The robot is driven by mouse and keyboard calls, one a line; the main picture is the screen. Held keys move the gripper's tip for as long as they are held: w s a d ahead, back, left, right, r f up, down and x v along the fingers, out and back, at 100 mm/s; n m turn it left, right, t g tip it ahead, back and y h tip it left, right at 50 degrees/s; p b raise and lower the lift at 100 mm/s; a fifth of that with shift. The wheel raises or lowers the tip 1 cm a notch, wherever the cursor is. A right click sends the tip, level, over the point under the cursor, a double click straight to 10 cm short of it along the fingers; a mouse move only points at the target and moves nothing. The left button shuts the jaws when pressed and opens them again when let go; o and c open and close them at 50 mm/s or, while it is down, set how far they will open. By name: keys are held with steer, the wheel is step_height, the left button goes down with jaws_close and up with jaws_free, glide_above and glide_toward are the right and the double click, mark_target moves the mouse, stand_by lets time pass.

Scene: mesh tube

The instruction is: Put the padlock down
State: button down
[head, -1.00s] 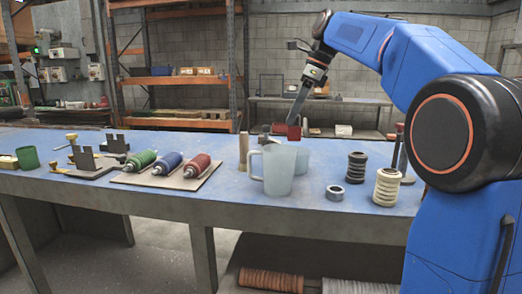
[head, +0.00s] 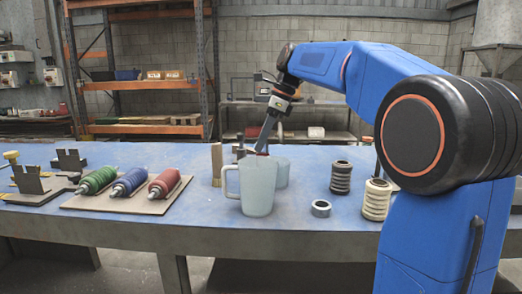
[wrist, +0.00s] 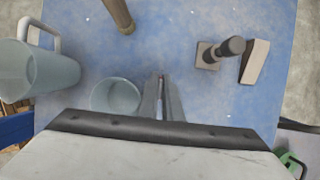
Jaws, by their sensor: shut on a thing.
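My gripper (head: 262,147) points down over the back middle of the blue table (head: 300,205), behind the pale jug (head: 257,190). It is shut on the padlock (head: 262,154), of which only a sliver of red shows above the jug's rim. In the wrist view my gripper's fingers (wrist: 160,92) lie close together beside a round cup (wrist: 115,97). The padlock is mostly hidden there, and I cannot tell whether it touches the table.
The cup also shows behind the jug (head: 283,172). A metal ring (head: 321,208), a dark spring (head: 341,178) and a cream spring (head: 376,200) are right. Blue tabletop around the fingers is partly bare.

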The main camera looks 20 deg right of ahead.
mark_target(263, 153)
steer(key=shift+f, duration=1.25)
steer(key=shift+f, duration=0.1)
steer(key=c, duration=1.9)
jaws_free()
steer(key=shift+c, duration=0.2)
